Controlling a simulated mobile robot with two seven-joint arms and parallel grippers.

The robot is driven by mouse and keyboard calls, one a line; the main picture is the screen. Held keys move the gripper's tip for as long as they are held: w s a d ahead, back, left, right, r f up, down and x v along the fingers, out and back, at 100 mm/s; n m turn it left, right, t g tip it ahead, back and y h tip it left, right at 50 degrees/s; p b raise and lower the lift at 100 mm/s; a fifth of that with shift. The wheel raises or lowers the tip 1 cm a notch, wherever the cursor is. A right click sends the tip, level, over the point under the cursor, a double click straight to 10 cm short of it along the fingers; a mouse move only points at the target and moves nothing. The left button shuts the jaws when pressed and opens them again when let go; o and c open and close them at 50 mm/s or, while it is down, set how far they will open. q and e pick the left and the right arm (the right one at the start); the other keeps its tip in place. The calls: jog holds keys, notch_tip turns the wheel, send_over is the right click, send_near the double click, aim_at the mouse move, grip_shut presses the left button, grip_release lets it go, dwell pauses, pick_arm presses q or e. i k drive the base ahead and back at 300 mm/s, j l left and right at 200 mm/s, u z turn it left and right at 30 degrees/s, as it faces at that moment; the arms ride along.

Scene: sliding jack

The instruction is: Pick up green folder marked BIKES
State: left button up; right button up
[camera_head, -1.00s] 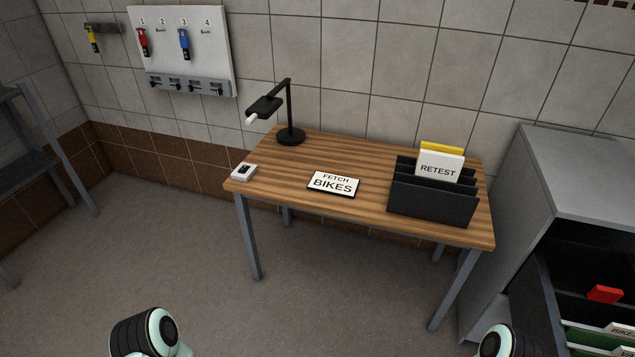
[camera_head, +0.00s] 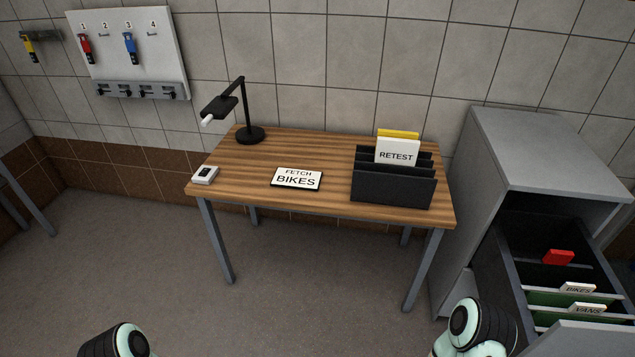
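A green folder with a white tab marked BIKES (camera_head: 577,288) hangs in the open drawer of the grey cabinet at the lower right. Its green body (camera_head: 560,299) shows only as a strip below the tab. Just in front of it hangs another green folder with a tab marked VANS (camera_head: 588,308). A white card on the desk (camera_head: 297,178) reads FETCH BIKES. Parts of both my arms show at the bottom edge, the right one just left of the open drawer. Neither gripper's fingers are in the picture.
The grey cabinet (camera_head: 545,150) stands right of the wooden desk (camera_head: 240,187). A red object (camera_head: 558,257) is in the drawer behind the folders. A black file holder (camera_head: 392,190) and a lamp (camera_head: 250,134) stand on the desk. The floor before the desk is clear.

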aim_at(570, 292)
jog(key=k+l+z, duration=0.15)
jog(key=l+z, duration=0.2)
jog(key=l, duration=0.5)
jog(key=l+z, duration=0.3)
jog(key=l, duration=0.55)
jog(key=l+z, duration=0.35)
jog(key=l, duration=0.55)
jog(key=i+j+z, duration=0.1)
jog(key=j+z, duration=0.2)
jog(key=j, duration=1.05)
jog(key=j+z, duration=0.3)
jog(key=j, duration=1.05)
